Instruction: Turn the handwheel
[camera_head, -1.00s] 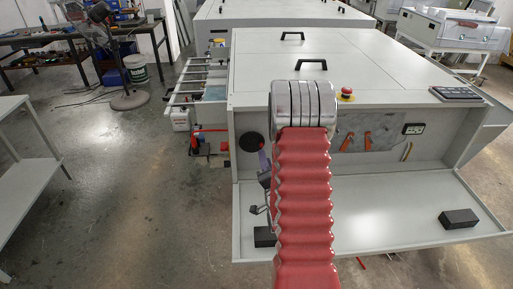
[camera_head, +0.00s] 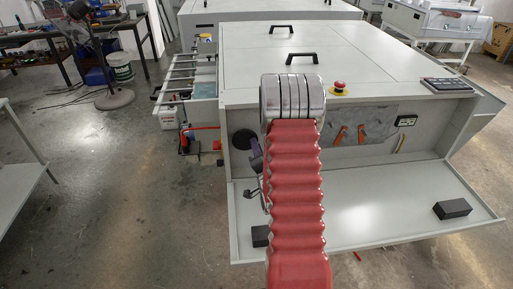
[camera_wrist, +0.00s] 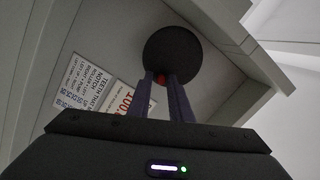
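The handwheel (camera_head: 243,140) is a round black disc on the inner wall of the grey machine's open front bay. It shows as a dark disc in the wrist view (camera_wrist: 172,48), straight ahead of my gripper (camera_wrist: 162,80). The two purple fingers stand apart, with a gap between them. A small red part (camera_wrist: 161,79) shows between the fingertips, at the lower edge of the disc. I cannot tell whether the fingers touch it. In the head view my gripper (camera_head: 255,158) is partly hidden behind my red arm, just right of and below the wheel.
The lowered front panel (camera_head: 365,208) holds black blocks (camera_head: 453,209). A red stop button (camera_head: 339,87) sits on the machine's top edge. In the wrist view, printed labels (camera_wrist: 80,85) are left of the wheel, and a bay wall edge lies to its right.

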